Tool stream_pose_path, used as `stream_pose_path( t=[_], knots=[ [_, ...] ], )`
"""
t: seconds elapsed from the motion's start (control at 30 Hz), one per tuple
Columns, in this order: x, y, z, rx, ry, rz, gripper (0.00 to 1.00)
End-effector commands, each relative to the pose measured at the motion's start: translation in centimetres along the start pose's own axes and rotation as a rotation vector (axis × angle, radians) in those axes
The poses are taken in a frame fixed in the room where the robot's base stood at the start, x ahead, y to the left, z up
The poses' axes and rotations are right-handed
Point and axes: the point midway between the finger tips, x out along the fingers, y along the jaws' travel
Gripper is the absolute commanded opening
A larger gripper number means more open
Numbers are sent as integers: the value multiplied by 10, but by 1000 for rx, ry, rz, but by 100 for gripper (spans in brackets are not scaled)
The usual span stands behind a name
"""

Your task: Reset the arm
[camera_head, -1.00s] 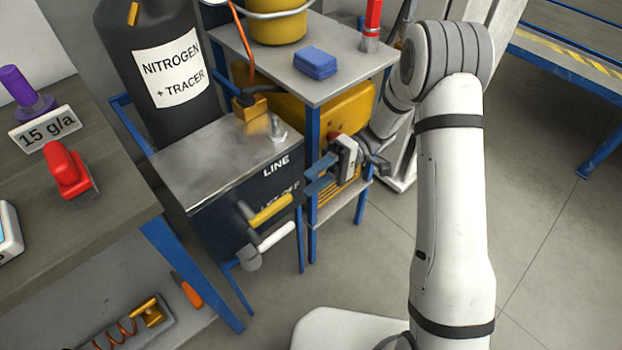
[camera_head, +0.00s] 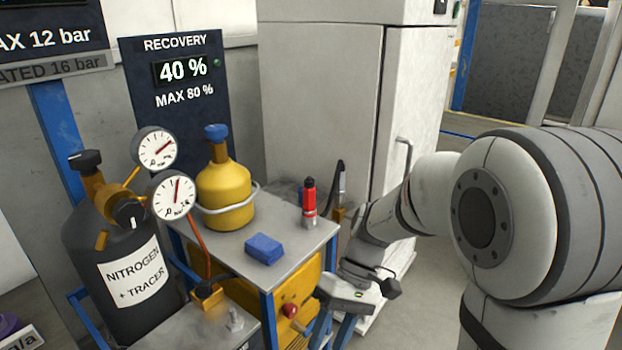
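My arm reaches in from the right, with its large round joint close to the camera. My gripper (camera_head: 347,294) hangs low beside the right edge of the grey-topped cart (camera_head: 304,243), next to its yellow machine (camera_head: 292,289). I see nothing clearly held.
The cart top carries a yellow cylinder (camera_head: 225,188), a blue block (camera_head: 264,249) and a red tool (camera_head: 309,203). A black nitrogen bottle (camera_head: 108,270) with two gauges stands left. A tall grey cabinet (camera_head: 320,100) stands behind. Some floor shows right of the cart.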

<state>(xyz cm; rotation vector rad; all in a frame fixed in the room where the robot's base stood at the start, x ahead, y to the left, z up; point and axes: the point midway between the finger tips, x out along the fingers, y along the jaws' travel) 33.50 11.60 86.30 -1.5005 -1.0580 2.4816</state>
Motion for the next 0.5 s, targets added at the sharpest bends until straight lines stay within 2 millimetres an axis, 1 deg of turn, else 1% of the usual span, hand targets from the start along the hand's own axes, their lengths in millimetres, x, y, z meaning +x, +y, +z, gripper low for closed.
stream_pose_path(
  t=[0.03, 0.1, 0.3, 0.4, 0.5],
  knots=[
    [-25, -10, 19, 37, 53, 70, 42],
    [-44, -10, 38, 95, 123, 163, 42],
    [-98, -12, 88, 252, 362, 398, 42],
    [-122, -14, 108, 314, 482, 485, 42],
    [-139, -15, 123, 359, 579, 545, 42]
  ],
)
